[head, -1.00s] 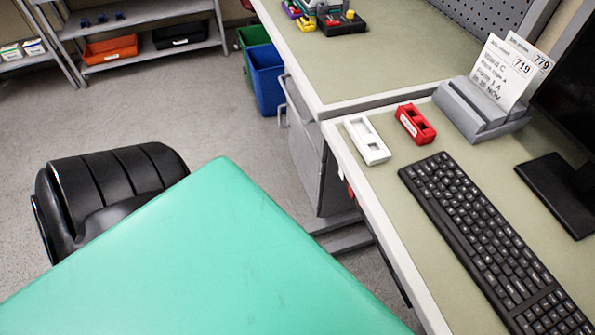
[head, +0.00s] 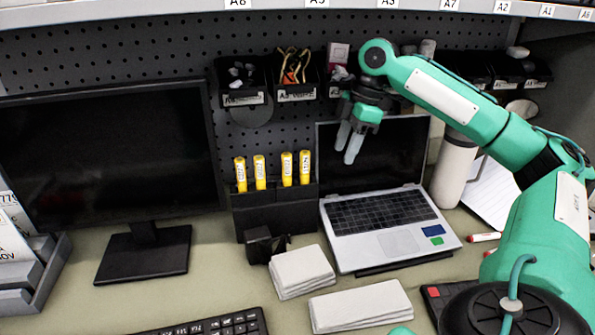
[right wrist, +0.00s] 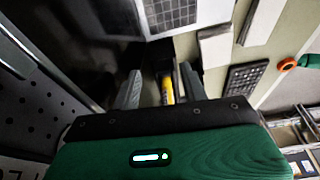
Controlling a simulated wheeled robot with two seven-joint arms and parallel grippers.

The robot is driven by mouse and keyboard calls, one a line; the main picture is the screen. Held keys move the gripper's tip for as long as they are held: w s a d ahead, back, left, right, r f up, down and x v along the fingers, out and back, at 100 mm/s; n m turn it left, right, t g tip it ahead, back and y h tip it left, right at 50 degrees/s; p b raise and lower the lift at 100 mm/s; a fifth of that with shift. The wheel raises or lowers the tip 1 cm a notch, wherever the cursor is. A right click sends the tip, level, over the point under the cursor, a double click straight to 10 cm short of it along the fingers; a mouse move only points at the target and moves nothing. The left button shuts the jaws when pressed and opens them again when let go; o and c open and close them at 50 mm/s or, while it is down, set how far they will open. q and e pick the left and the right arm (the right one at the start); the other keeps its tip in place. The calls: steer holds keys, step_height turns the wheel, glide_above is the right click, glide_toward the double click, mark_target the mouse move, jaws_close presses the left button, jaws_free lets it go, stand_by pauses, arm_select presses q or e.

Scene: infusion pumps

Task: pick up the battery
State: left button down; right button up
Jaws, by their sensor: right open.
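Several yellow batteries with white labels (head: 241,175) stand upright in a black holder (head: 275,212) between the monitor and the laptop. My right gripper (head: 348,147) hangs with its fingers pointing down, above and to the right of the holder, in front of the laptop's screen. It is open with nothing held. In the right wrist view a yellow battery (right wrist: 168,90) shows in the gap between the open fingers (right wrist: 160,85); whether it touches them I cannot tell, but in the head view the gripper is apart from the batteries. My left gripper is not in view.
An open laptop (head: 385,225) stands right of the holder, a dark monitor (head: 105,150) left. A small black box (head: 262,246) and white stacks (head: 302,271) lie in front. Black bins (head: 243,85) hang on the pegboard behind. A white bottle (head: 455,170) stands right of the laptop.

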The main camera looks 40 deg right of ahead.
mark_target(304, 152)
steer(key=w+a, duration=0.1)
steer(key=a, duration=0.2)
steer(key=w+a, duration=0.1)
steer(key=a, duration=0.1)
steer(key=shift+w, duration=0.35)
steer(key=w+a, duration=0.1)
steer(key=a+p, duration=0.1)
steer(key=a, duration=0.1)
steer(key=shift+w+a+r, duration=0.1)
steer(key=shift+w, duration=0.3)
steer(key=shift+x, duration=0.95)
steer(key=shift+f+b, duration=0.3)
steer(key=shift+f, duration=0.35)
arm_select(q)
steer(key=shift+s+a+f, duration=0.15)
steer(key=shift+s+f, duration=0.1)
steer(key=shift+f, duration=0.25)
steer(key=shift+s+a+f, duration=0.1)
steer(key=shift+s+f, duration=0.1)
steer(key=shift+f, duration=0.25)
arm_select(e)
jaws_close()
